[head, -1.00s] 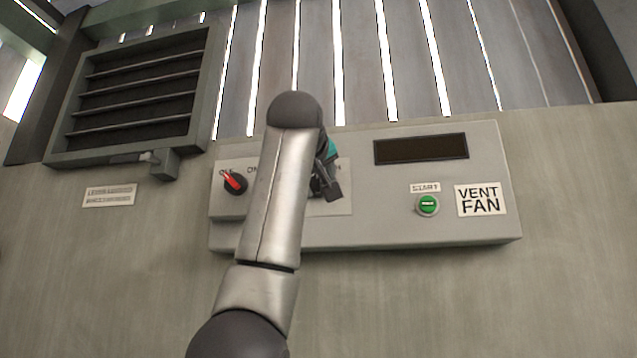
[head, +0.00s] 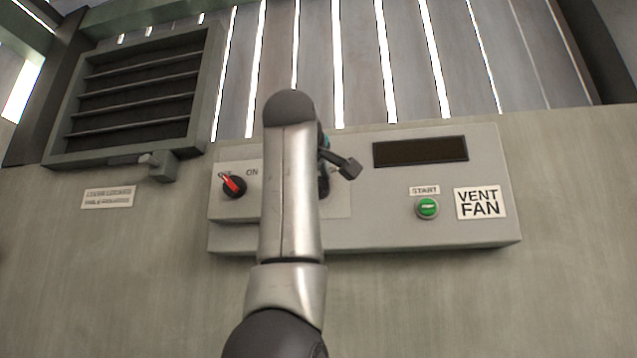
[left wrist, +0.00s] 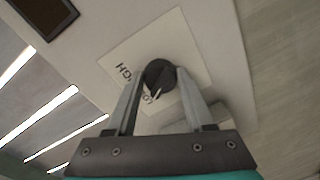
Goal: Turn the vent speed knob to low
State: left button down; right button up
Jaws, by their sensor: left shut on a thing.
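The vent speed knob (left wrist: 160,72) is a round black knob with a white pointer mark, on a pale label plate (left wrist: 193,42) in the left wrist view. The pointer mark faces the lower part of that picture, near partly covered lettering. More lettering, seemingly HIGH, is to the left of the knob. My left gripper (left wrist: 160,80) has one finger on each side of the knob and is shut on it. In the head view my forearm hides most of the knob and gripper. My right gripper is not in view.
The grey control panel (head: 400,228) also carries a red-marked switch (head: 234,186) at the left, a green START button (head: 427,208), a dark display (head: 420,151) and a VENT FAN label (head: 480,203). A slatted vent (head: 135,95) is at the upper left.

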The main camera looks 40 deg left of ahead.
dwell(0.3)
pick_arm(q)
jog(key=shift+c, duration=1.4)
grip_release()
jog(key=shift+s, duration=0.1)
jog(key=b+v, duration=0.5)
jog(key=v, duration=1)
jog(key=shift+d, duration=0.15)
